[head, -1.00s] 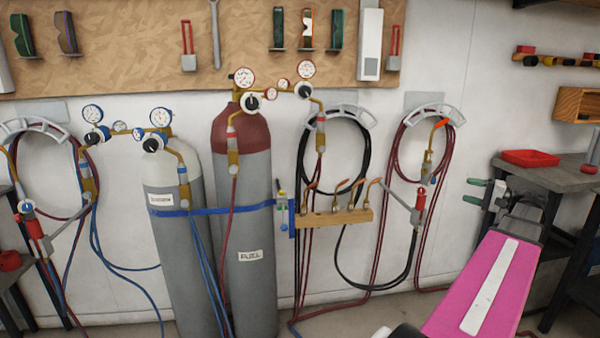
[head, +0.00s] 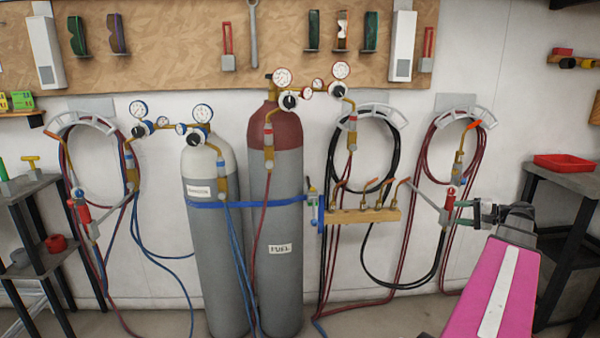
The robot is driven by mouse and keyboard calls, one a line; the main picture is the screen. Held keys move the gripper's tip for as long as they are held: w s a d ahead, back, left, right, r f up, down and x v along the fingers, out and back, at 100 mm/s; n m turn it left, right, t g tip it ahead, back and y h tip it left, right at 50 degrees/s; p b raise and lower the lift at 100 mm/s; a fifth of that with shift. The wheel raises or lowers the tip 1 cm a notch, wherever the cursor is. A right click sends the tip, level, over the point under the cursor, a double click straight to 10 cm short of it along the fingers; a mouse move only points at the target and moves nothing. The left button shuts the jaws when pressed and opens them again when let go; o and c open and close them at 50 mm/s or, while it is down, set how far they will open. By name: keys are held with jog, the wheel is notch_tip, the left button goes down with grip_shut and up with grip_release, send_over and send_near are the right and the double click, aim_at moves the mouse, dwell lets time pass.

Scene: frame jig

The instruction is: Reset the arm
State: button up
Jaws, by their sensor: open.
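My gripper (head: 460,212) is in the head view at the right, at the end of my arm. Its two green-tipped fingers point left and stand apart, with nothing seen between them. In the picture the fingertips lie just right of a red-handled valve (head: 450,198) below the right hose hanger. I cannot tell how far in front of the wall they are. My pink arm link fills the lower right.
A grey-and-white cylinder (head: 213,260) and a FUEL cylinder (head: 275,215) stand strapped at the wall. A wooden torch rack (head: 360,216) and hose hangers (head: 365,113) are beside them. A dark bench (head: 578,182) with a red tray (head: 563,162) stands right; a dark shelf stand (head: 35,230) stands left.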

jog(key=a+f+n+g+h, duration=0.1)
jog(key=a+f+g+h, duration=0.15)
jog(key=a+f, duration=0.65)
jog(key=a+f+n+g+h, duration=0.15)
jog(key=a+f+g, duration=0.25)
jog(key=a+f, duration=0.55)
jog(key=s+a+f+n+g+h, duration=0.1)
jog(key=s+a+f+n+h, duration=0.2)
jog(key=a, duration=0.5)
jog(key=s+a+f+n+g+h, duration=0.1)
jog(key=s+a+f+n+h, duration=0.2)
jog(key=a, duration=0.6)
notch_tip(320, 180, down, 3)
jog(key=shift+s+r+g+h, duration=0.1)
jog(key=shift+s+g+h, duration=0.25)
jog(key=shift+s+h, duration=0.6)
jog(key=shift+w, duration=0.2)
